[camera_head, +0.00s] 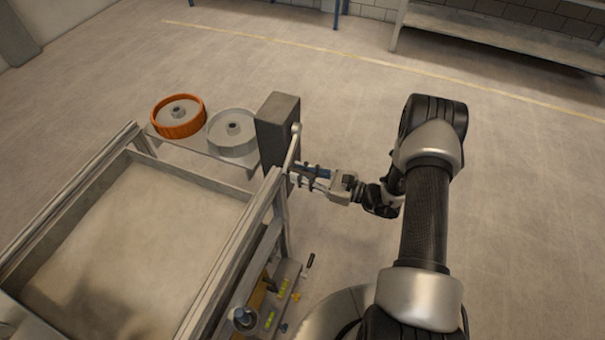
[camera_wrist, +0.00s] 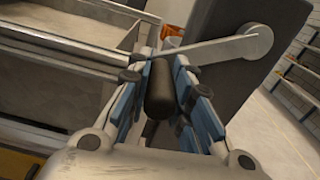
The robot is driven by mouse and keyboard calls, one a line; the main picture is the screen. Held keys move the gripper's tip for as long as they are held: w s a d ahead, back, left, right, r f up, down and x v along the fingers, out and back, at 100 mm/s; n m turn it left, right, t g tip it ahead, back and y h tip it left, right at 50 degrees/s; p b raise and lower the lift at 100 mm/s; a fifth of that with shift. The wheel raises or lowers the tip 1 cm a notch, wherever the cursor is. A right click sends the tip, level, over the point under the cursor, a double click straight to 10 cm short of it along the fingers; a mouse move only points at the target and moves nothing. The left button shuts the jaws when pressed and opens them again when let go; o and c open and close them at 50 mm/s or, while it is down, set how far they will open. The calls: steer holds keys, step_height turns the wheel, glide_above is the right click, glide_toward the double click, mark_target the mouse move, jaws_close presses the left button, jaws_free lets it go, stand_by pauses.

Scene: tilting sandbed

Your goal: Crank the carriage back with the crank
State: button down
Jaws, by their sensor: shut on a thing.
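The crank shows as a pale metal arm (camera_wrist: 225,47) on a dark grey box (camera_wrist: 245,85) in the wrist view. Its black handle (camera_wrist: 160,90) lies between my gripper's blue-padded fingers (camera_wrist: 163,92), which are shut on it. In the head view my gripper (camera_head: 308,176) is at the crank arm (camera_head: 292,147), beside the grey box (camera_head: 278,133) at the sandbed's far right corner. The handle is hidden by the fingers in the head view. I cannot tell which part is the carriage.
The sandbed (camera_head: 202,186) with pale sand fills the left. A small panel with coloured parts (camera_head: 272,298) is at the bottom. Open floor lies beyond my arm.

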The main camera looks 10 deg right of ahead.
steer(key=shift+s+r+m, duration=0.1)
steer(key=shift+r+m, duration=0.2)
stand_by(0.4)
steer(key=shift+s+a+r+m+p, duration=0.15)
steer(key=shift+r+m+p, duration=0.2)
steer(key=shift+r+p, duration=0.15)
steer(key=shift+s+a+r+m+p, duration=0.1)
steer(key=shift+a+r+m+p, duration=0.05)
steer(key=shift+r+m+p, duration=0.3)
step_height(320, 180, up, 12)
steer(key=w+d+m+p, duration=0.1)
steer(key=w+m+p, duration=0.1)
steer(key=m+p, duration=0.6)
steer(key=shift+d+r+m+p, duration=0.15)
steer(key=shift+d+m+p, duration=0.2)
steer(key=shift+m, duration=1.35)
steer(key=c, duration=1.8)
jaws_free()
steer(key=o, duration=0.4)
